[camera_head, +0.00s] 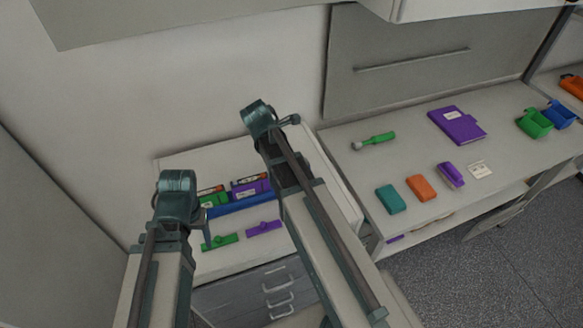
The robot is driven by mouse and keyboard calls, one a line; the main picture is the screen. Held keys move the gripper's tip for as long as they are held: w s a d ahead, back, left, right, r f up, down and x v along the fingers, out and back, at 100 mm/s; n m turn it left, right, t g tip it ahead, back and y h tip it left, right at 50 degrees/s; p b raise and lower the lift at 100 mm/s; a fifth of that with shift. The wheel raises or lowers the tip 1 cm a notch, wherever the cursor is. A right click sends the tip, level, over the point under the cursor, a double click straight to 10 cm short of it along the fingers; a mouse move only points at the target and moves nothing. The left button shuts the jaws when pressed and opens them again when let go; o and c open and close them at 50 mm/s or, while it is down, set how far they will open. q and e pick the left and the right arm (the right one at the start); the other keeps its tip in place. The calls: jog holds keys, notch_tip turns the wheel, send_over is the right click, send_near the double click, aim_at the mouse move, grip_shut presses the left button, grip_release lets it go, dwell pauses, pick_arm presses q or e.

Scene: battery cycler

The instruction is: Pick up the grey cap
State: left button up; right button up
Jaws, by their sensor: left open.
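I cannot make out a separate grey cap for certain. A green handle-like object (378,139) lies on the right-hand worktop with a pale grey end (357,146) at its left. My left gripper (206,231) is partly hidden by its own arm, over the lower white bench top near a green piece (220,242). It is open, and I see nothing held in it. My right arm stands in the middle, and its gripper does not show. Both arms are well left of the grey-ended object.
The white bench (222,266) carries a blue bar (240,203), labelled green and purple items and a purple piece (264,228). The worktop holds a purple notebook (456,125), teal (390,199) and orange (421,188) blocks, and green (534,123) and blue (559,114) bins.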

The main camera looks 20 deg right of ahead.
grip_shut()
jog(key=shift+r, duration=0.15)
